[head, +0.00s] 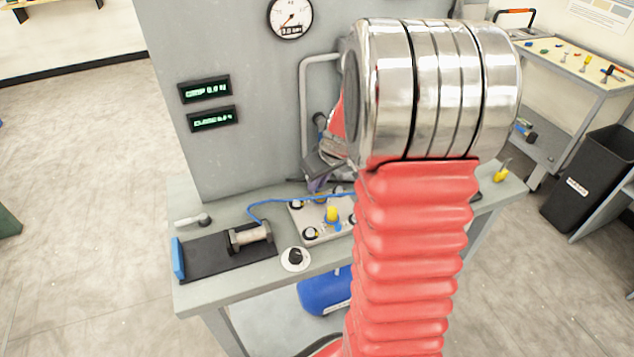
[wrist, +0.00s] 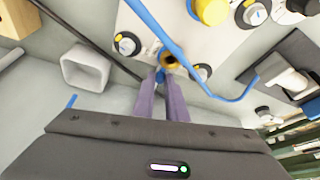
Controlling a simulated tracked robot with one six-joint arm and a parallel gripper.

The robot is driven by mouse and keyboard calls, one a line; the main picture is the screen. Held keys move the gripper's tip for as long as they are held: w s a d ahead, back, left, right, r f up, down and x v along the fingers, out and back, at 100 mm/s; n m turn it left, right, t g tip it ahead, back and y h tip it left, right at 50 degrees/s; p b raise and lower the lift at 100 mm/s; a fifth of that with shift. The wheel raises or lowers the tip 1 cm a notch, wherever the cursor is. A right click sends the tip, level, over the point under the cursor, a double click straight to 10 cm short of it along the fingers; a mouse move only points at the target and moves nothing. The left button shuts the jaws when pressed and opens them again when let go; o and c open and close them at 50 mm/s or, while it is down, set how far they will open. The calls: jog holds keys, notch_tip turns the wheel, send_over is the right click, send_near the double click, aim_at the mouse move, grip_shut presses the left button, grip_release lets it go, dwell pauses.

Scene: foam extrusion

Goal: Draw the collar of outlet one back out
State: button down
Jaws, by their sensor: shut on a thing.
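The pale control panel (head: 318,222) lies on the bench, and it fills the upper wrist view. My gripper's two purple fingers (wrist: 163,82) reach up to the panel and are shut on a small blue part (wrist: 161,74), which looks like the collar. A brass ring (wrist: 171,58) with a dark centre sits just beyond the fingertips. A blue hose (wrist: 160,28) crosses close over it. The fingers hide most of the blue part, so I cannot tell how far out it stands. In the head view my gripper (head: 316,184) is partly hidden behind my arm.
Black knobs with yellow marks (wrist: 128,44) (wrist: 201,73) flank the fingers. A large yellow knob (head: 333,213) stands on the panel. The grey cabinet (head: 235,50) rises behind.

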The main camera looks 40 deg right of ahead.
jog(key=shift+r, duration=0.4)
jog(key=c, duration=1.7)
grip_release()
jog(key=shift+c, duration=0.2)
jog(key=shift+r, duration=0.1)
jog(key=v, duration=1.3)
jog(key=shift+s+r, duration=0.15)
jog(key=shift+s, duration=0.15)
